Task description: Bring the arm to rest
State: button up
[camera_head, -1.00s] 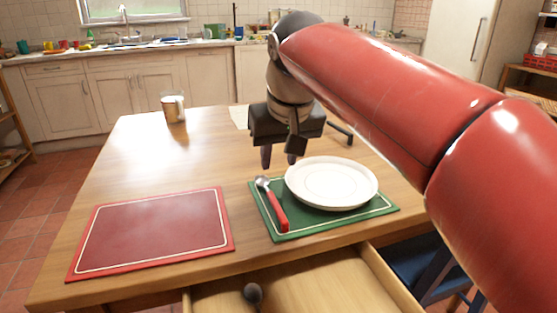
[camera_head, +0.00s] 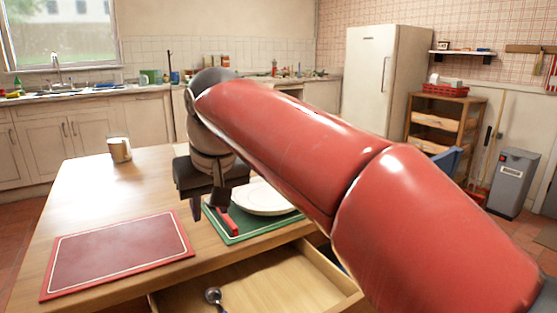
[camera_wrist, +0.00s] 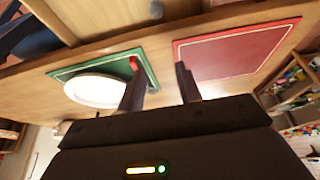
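My gripper (camera_head: 208,211) hangs over the wooden table, at the left edge of the green placemat in the head view. In the wrist view its two fingers (camera_wrist: 160,88) stand apart with nothing between them. My red arm reaches across the head view and hides part of the table. A white plate (camera_head: 265,198) lies on the green placemat (camera_head: 241,231). A red-handled utensil (camera_head: 232,224) lies beside the plate, partly hidden by my gripper. The red placemat (camera_head: 118,255) lies bare at the front left.
The table drawer (camera_head: 262,278) is open at the front, with a metal utensil (camera_head: 213,296) inside. A metal mug (camera_head: 119,149) stands at the table's back left. A fridge (camera_head: 372,85), a wooden shelf (camera_head: 440,128) and a grey bin (camera_head: 513,182) stand at the right.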

jog(key=s+d+f+m+t+h, duration=0.15)
jog(key=s+d+f, duration=0.25)
jog(key=d, duration=0.5)
jog(key=s+d+f+m, duration=0.2)
jog(key=s+d+f, duration=0.15)
jog(key=d, duration=0.55)
jog(key=s+d+f+m, duration=0.3)
jog(key=s+d+f, duration=0.6)
jog(key=f, duration=0.1)
jog(key=shift+s+f+h, duration=0.4)
jog(key=shift+h, duration=0.05)
